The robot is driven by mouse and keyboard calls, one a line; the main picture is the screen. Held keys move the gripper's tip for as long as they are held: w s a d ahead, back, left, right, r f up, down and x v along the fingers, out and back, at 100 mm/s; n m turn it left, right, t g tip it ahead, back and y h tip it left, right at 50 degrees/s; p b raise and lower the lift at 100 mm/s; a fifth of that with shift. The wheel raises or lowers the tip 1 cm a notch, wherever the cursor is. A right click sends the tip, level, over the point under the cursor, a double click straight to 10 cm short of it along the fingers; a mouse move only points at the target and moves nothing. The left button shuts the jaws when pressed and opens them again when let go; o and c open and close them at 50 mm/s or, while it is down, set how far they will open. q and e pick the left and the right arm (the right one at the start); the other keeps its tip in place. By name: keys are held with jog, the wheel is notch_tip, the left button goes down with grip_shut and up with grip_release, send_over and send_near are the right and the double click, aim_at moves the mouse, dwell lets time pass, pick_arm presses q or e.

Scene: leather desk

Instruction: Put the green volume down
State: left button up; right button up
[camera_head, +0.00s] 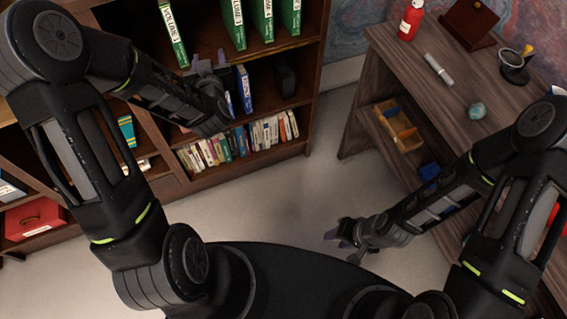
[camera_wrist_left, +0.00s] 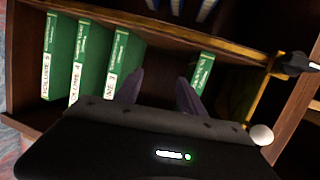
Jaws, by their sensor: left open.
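Several green volumes stand upright on a bookcase shelf. In the head view, one green volume (camera_head: 173,35) stands apart on the left, and three stand further right, among them a middle one (camera_head: 263,20). The left wrist view shows volume 5 (camera_wrist_left: 50,58), volume 4 (camera_wrist_left: 90,60) and volume 3 (camera_wrist_left: 123,60) on the left, and the lone volume (camera_wrist_left: 202,72) on the right. My left gripper (camera_head: 208,61) is open at the shelf, its fingers (camera_wrist_left: 158,88) empty before the gap between volume 3 and the lone volume. My right gripper (camera_head: 338,240) hangs over the floor, away from the volumes.
Below stand a blue book (camera_head: 244,88) and a row of small books (camera_head: 240,140). A red box (camera_head: 35,218) sits low on the left. The desk (camera_head: 445,110) on the right carries a red bottle (camera_head: 411,20) and other items. Floor between bookcase and desk is clear.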

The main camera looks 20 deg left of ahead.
pick_arm(q)
jog(key=s+d+f+m+g+h, duration=0.1)
jog(key=s+d+f+g+h, duration=0.25)
jog(key=d+f, duration=0.6)
jog(key=s+d+f+m+g+h, duration=0.15)
jog(key=s+d+f+h, duration=0.3)
jog(key=d+f, duration=0.45)
jog(key=s+d+f+g+h, duration=0.1)
jog(key=s+d+f+g, duration=0.3)
jog(key=s, duration=0.6)
jog(key=s+d+f+m+g+h, duration=0.1)
jog(key=s+d+f+g, duration=0.3)
jog(key=s, duration=0.6)
notch_tip(320, 180, down, 2)
jog(key=shift+s+d+f+h, duration=0.15)
jog(key=shift+s+d+h, duration=0.15)
jog(key=shift+d, duration=0.3)
jog(key=shift+w+m, duration=0.1)
jog(key=shift+m, duration=0.15)
jog(key=shift+c, duration=0.6)
